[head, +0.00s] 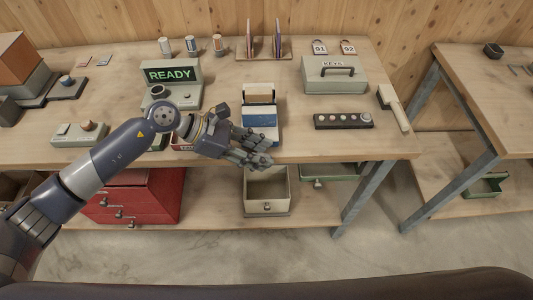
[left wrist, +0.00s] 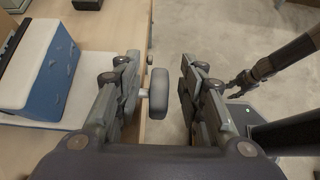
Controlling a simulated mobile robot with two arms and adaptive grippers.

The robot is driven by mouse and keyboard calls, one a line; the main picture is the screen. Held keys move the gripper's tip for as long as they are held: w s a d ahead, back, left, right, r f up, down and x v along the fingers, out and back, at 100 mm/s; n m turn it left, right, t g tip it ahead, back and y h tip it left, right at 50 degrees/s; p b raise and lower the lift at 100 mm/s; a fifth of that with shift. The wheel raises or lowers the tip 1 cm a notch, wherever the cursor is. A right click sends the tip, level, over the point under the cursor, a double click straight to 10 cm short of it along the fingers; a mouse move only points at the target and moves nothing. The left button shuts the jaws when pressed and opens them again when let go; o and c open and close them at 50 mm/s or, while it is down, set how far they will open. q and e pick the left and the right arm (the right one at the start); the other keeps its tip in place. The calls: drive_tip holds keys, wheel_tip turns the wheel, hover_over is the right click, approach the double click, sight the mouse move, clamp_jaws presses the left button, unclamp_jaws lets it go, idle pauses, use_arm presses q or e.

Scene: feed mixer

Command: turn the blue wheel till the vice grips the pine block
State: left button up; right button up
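The vice (head: 260,118) stands near the bench's front edge, with a blue front and pale parts. Its blue body (left wrist: 50,72) also shows at the left of the left wrist view. A wheel (left wrist: 158,93) on a short shaft is seen edge-on there and looks grey rather than blue. My left gripper (head: 256,152) is at the bench edge in front of the vice. In the left wrist view its fingers (left wrist: 160,95) are open on either side of the wheel, with gaps showing. I cannot clearly make out the pine block. What seems my right gripper (left wrist: 238,86) is small and dark.
A READY display unit (head: 170,75) stands behind my left arm. A KEYS box (head: 334,76) and a dark button strip (head: 343,121) are right of the vice. An open drawer (head: 267,190) is below the bench edge. A red drawer cabinet (head: 140,195) stands lower left.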

use_arm(q)
drive_tip(key=v, duration=0.9)
drive_tip(key=shift+a, duration=0.2)
drive_tip(key=shift+s+d+r, duration=0.1)
